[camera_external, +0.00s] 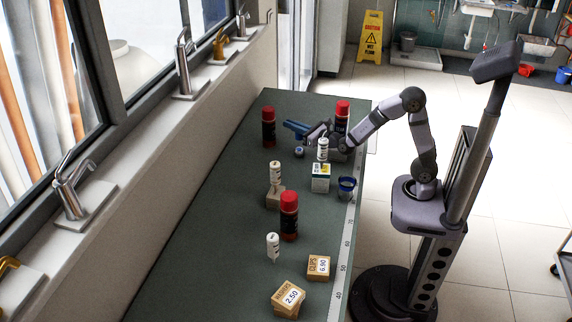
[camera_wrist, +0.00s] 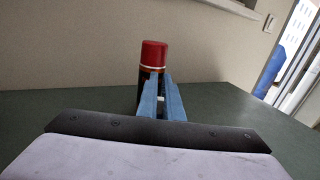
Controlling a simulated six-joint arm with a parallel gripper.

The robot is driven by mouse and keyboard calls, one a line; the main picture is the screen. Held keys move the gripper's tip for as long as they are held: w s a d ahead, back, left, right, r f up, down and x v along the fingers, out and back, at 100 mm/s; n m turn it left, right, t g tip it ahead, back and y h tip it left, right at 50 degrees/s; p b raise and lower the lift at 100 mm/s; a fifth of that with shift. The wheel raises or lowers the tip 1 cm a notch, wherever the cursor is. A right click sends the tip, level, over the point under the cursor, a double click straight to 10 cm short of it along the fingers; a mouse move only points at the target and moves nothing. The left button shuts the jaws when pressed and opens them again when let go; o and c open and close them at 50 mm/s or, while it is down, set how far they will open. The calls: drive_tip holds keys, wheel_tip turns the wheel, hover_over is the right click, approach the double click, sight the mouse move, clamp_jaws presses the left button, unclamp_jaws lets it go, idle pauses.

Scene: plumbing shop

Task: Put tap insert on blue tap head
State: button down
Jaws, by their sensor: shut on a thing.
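My gripper (camera_external: 308,130) has blue fingers and reaches left over the far part of the green bench. In the wrist view its fingers (camera_wrist: 161,98) are close together with a small pale piece (camera_wrist: 160,99) between them. This appears to be the tap insert; most of it is hidden by the fingers. A small blue and pale round piece (camera_external: 299,152) sits on the bench below and near the fingers, apart from them. It may be the blue tap head, but it is too small to tell.
A red-capped can (camera_external: 268,128) stands just beyond the fingertips and also shows in the wrist view (camera_wrist: 153,58). Another red can (camera_external: 342,112) is behind my gripper. The bench's left side is clear.

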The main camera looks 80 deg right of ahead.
drive_tip(key=shift+f, duration=2.55)
drive_tip(key=shift+f+b, duration=0.15)
drive_tip(key=shift+b, duration=0.15)
drive_tip(key=c, duration=1.9)
unclamp_jaws()
drive_tip(key=shift+r, duration=0.25)
drive_tip(key=v, duration=0.2)
drive_tip(key=b+v, duration=0.1)
drive_tip(key=v, duration=0.2)
drive_tip(key=shift+s+a+f, duration=0.1)
drive_tip(key=shift+s+f, duration=0.1)
drive_tip(key=shift+s, duration=0.05)
drive_tip(key=shift+b+v, duration=1)
drive_tip(key=shift+b, duration=0.15)
drive_tip(key=shift+r, duration=0.1)
